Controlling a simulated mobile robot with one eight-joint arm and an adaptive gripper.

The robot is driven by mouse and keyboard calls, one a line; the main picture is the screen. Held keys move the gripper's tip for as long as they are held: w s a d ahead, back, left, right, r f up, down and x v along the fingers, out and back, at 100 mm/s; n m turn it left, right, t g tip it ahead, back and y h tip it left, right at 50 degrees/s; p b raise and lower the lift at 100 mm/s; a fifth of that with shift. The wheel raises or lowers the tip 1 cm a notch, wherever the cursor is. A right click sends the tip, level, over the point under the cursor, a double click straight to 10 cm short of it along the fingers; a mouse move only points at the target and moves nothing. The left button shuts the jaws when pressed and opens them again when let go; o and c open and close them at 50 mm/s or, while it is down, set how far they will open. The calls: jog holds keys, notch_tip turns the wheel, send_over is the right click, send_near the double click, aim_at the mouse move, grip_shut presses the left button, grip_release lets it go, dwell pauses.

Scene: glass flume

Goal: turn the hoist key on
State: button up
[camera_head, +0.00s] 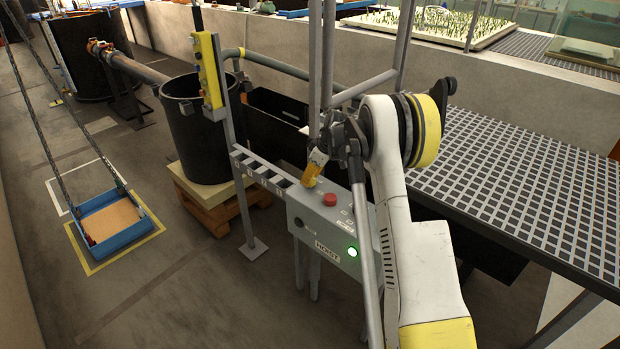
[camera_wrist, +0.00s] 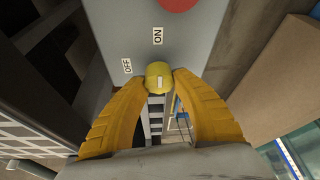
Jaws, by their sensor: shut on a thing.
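The hoist control box (camera_head: 322,238) is grey with a "HOIST" label, and its green lamp (camera_head: 352,252) is lit. In the wrist view a yellow key knob (camera_wrist: 159,74) with a short white mark sits on the box's grey face. The ON label (camera_wrist: 158,36) is straight above the knob, and the OFF label (camera_wrist: 127,66) is to its left. The white mark runs roughly up and down in the picture. My gripper (camera_head: 312,170) is at the top of the box, its two yellow fingers shut on the knob from both sides. The knob is not clear in the head view.
A red button (camera_head: 329,199) sits close to my gripper on the box. A yellow pendant (camera_head: 211,70) hangs on a post at left. A blue tray (camera_head: 112,217) on chains is over the floor at left. A black barrel (camera_head: 195,130) stands on a pallet. Grating (camera_head: 530,190) lies at right.

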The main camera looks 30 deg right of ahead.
dwell(0.4)
jog(key=o, duration=1.2)
jog(key=v, duration=1.2)
jog(key=shift+w, duration=0.1)
